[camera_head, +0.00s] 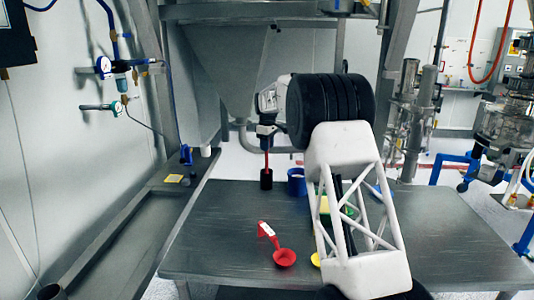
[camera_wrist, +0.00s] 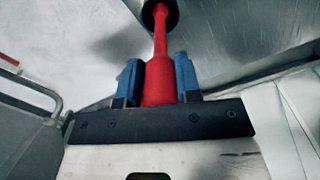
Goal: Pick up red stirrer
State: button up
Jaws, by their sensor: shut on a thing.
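The red stirrer (camera_head: 267,162) has a thin red shaft and a black head (camera_head: 266,180). It hangs roughly upright, head down, above or at the far left part of the table; I cannot tell whether the head touches anything. My gripper (camera_head: 267,134) is shut on its upper end. In the wrist view the thick red handle of the stirrer (camera_wrist: 159,72) sits between the two blue fingers of my gripper (camera_wrist: 158,82), and the black head shows at the top edge.
On the dark metal table (camera_head: 215,225) lie a red scoop (camera_head: 284,257) near the front and a blue cup (camera_head: 296,184) right of the stirrer. Green and yellow items are partly hidden behind my arm. A metal hopper (camera_head: 225,65) stands behind. The table's left part is clear.

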jog(key=shift+r, duration=2.5)
jog(key=s+d+r, duration=0.1)
jog(key=d+r, duration=0.1)
jog(key=d, duration=0.5)
jog(key=s+d+r, duration=0.2)
jog(key=d, duration=0.5)
jog(key=shift+r, duration=0.3)
jog(key=shift+f, duration=0.3)
notch_tip(320, 180, down, 12)
jog(key=shift+r, duration=0.25)
jog(key=shift+f, duration=0.1)
jog(key=shift+w, duration=0.15)
dwell(0.4)
